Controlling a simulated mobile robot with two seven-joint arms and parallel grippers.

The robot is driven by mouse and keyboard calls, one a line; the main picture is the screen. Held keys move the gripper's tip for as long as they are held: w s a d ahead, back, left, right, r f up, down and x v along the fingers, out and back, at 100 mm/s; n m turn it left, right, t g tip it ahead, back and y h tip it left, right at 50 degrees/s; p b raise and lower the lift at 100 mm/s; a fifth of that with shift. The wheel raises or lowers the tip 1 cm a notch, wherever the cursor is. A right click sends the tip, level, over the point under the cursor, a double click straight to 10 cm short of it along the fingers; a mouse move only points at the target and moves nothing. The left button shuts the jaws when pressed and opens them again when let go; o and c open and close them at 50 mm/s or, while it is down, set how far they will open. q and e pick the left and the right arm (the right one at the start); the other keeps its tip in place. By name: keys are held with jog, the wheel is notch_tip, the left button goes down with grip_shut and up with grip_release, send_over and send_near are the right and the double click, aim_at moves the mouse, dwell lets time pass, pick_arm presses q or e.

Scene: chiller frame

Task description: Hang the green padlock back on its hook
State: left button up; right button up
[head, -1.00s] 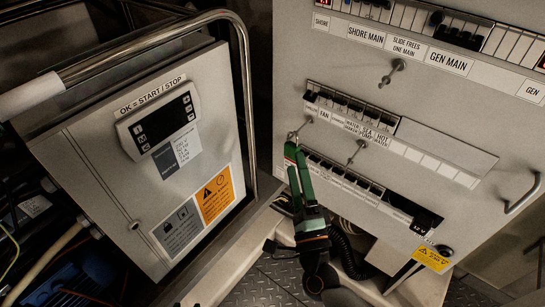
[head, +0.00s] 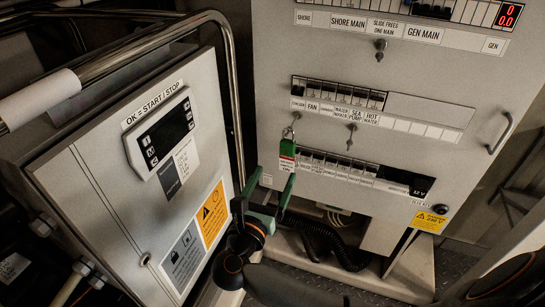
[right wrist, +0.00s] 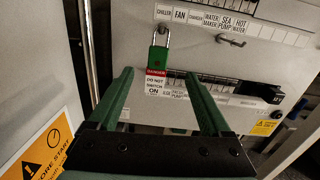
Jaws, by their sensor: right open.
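The green padlock (head: 287,150) hangs upright on the front of the grey switch panel, its shackle up at the left hook (head: 290,132) below the FAN row. It also shows in the right wrist view (right wrist: 158,59), with a red and white danger tag (right wrist: 155,83) under it. The shackle seems to be around the hook, but the exact contact is too small to tell. My right gripper (head: 273,178) is open and empty, below and in front of the padlock; in the right wrist view its fingers (right wrist: 160,74) stand apart on either side of the tag. My left gripper is out of view.
A second hook (head: 352,132) to the right and an upper hook (head: 380,48) are bare. A grey control box (head: 130,190) with a metal rail (head: 232,75) stands close on the left. A breaker row (head: 340,168) lies beside the padlock. A coiled black cable (head: 325,238) hangs below.

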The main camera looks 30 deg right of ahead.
aim_at(286, 152)
jog(key=shift+m+g, duration=0.4)
jog(key=shift+m, duration=0.1)
jog(key=x, duration=0.6)
jog(key=shift+w+f, duration=0.15)
jog(key=shift+f, duration=0.25)
jog(key=shift+p+x, duration=0.45)
jog(key=shift+x, duration=2.5)
jog(key=shift+w+a+f, duration=0.1)
jog(key=shift+a+f, duration=0.05)
jog(key=shift+c, duration=0.3)
grip_shut()
